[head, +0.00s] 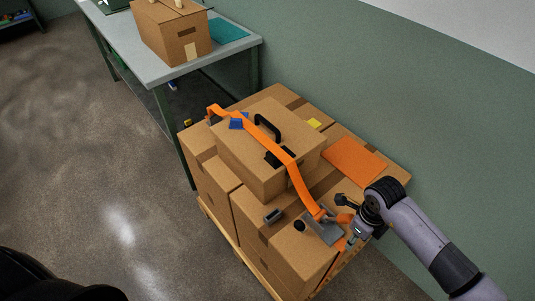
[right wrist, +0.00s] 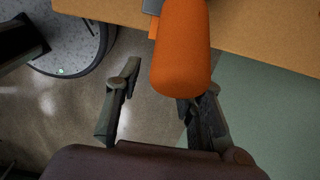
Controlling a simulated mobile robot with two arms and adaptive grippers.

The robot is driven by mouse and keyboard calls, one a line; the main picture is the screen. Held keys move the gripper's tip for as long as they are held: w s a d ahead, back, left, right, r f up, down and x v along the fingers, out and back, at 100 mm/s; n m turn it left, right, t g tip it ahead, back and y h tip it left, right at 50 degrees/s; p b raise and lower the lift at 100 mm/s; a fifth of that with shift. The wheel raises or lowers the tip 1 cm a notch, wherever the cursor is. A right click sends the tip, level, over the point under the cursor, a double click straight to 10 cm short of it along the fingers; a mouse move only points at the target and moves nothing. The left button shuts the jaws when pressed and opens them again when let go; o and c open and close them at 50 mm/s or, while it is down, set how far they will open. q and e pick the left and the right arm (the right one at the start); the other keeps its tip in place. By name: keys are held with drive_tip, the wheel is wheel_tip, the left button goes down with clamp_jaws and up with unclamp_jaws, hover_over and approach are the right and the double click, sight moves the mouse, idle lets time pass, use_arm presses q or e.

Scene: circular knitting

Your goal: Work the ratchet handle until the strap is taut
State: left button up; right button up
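An orange strap (head: 292,171) runs over the upper cardboard box (head: 248,160) and down to a grey metal ratchet (head: 325,231) on the lower boxes at the front right. My right gripper (head: 348,219) is beside the ratchet, at the end of my arm from the right. In the right wrist view an orange handle grip (right wrist: 181,50) reaches down toward my right gripper (right wrist: 164,95). The fingers are apart, with a gap between the left finger and the grip. The grip overlaps the right finger; I cannot tell whether they touch. My left gripper is out of view.
Stacked boxes (head: 213,177) stand on a wooden pallet (head: 243,254) by the green wall. An orange sheet (head: 353,159) and a black knob (head: 299,226) are on the lower boxes. A table (head: 235,51) with another carton (head: 172,34) stands behind. The floor at left is clear.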

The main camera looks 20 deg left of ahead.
drive_tip(key=shift+o, duration=0.3)
wheel_tip(320, 180, up, 6)
drive_tip(key=p, duration=0.4)
drive_tip(key=shift+r, duration=0.1)
idle(0.3)
